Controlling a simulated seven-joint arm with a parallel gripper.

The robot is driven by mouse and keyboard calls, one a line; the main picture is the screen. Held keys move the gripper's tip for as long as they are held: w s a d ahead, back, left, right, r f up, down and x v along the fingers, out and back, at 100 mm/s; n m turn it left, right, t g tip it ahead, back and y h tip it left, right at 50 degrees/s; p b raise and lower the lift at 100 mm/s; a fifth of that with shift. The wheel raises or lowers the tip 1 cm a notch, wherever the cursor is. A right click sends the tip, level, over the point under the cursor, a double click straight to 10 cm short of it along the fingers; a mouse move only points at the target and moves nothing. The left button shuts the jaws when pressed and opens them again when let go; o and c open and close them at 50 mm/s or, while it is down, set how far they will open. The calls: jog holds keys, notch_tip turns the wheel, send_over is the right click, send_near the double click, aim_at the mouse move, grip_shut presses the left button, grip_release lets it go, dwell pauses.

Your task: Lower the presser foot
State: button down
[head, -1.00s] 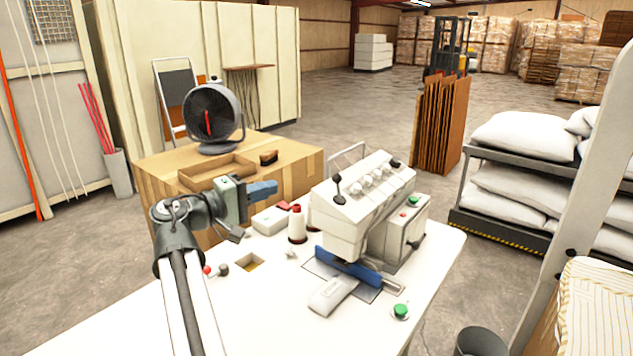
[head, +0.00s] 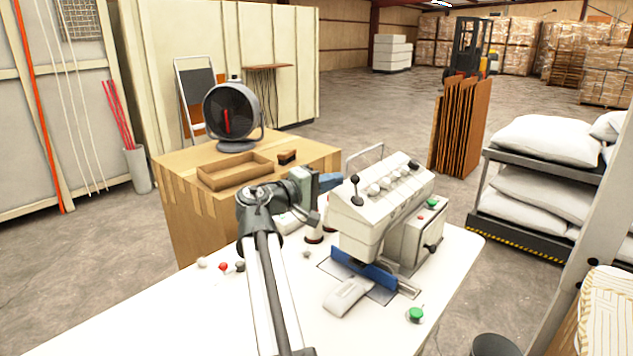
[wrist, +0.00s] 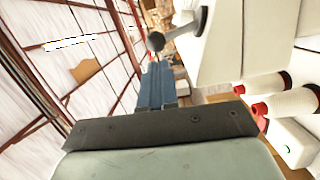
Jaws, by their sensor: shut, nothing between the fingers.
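The white sewing machine (head: 388,205) stands on the white table. A lever with a dark ball knob (head: 356,181) sticks up from the left end of its top; the knob (wrist: 156,41) and its grey stem show just beyond my fingertips in the wrist view. A blue bar (head: 364,268) lies low at the machine's front, above a flat plate; I cannot tell clearly which part is the presser foot. My gripper (head: 336,180) has blue fingers (wrist: 157,80), shut and empty, just left of the lever knob. Whether they touch is unclear.
Thread spools (wrist: 285,104) stand left of the machine, below my gripper. A green button (head: 416,314) is at the table's front right.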

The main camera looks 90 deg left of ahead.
jog(key=shift+w+d, duration=0.15)
jog(key=shift+w, duration=0.4)
jog(key=shift+w+d+r+m, duration=0.25)
jog(key=shift+w+d+m, duration=0.1)
jog(key=shift+m, duration=0.55)
jog(key=w+d+m, duration=0.1)
jog(key=m, duration=0.1)
jog(key=m+g, duration=0.1)
jog(key=m, duration=0.1)
jog(key=w+d+m+g, duration=0.1)
jog(key=m, duration=0.1)
jog(key=shift+w+d+r, duration=0.15)
jog(key=shift+w+d, duration=0.15)
jog(key=shift+d, duration=0.05)
jog(key=shift+w+d, duration=0.2)
jog(key=shift+w, duration=0.05)
jog(key=shift+w+d, duration=0.1)
dwell(0.3)
send_near(356, 185)
jog(key=s+d+r, duration=0.4)
jog(key=shift+d, duration=0.15)
dwell(0.5)
